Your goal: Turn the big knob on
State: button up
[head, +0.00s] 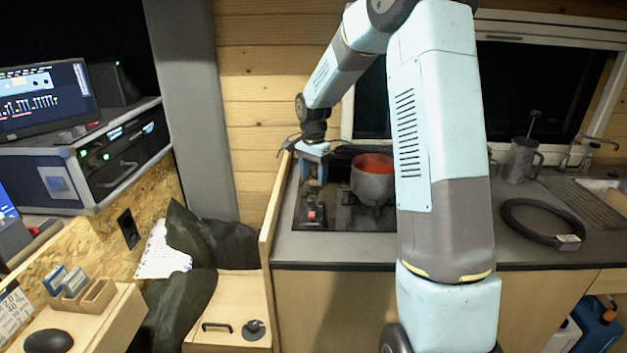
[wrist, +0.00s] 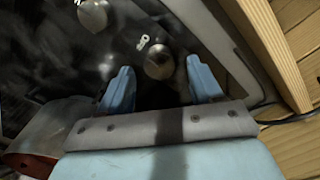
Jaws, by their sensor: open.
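My gripper (head: 313,178) points down over the left part of the dark hob (head: 345,219), left of the pot. In the wrist view its two blue fingers (wrist: 160,68) are apart. A round metallic knob (wrist: 158,61) shows between and just beyond the fingertips. I cannot tell whether the fingers touch it. A second round, paler knob (wrist: 92,14) sits farther up and left, near small white markings. I cannot tell from size which one is the big knob. In the head view the knobs are not clear; a small black item with a red part (head: 312,213) sits at the hob's front left.
A pot with red contents (head: 373,180) stands on the hob, close to my gripper's right. A wooden side panel (head: 272,209) borders the hob's left edge. A black ring-shaped coil (head: 541,222) and a metal mug (head: 522,160) are on the counter to the right.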

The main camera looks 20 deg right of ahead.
jog(key=shift+f, duration=0.95)
jog(key=shift+c, duration=0.5)
jog(key=c, duration=1)
jog(key=shift+o, duration=0.2)
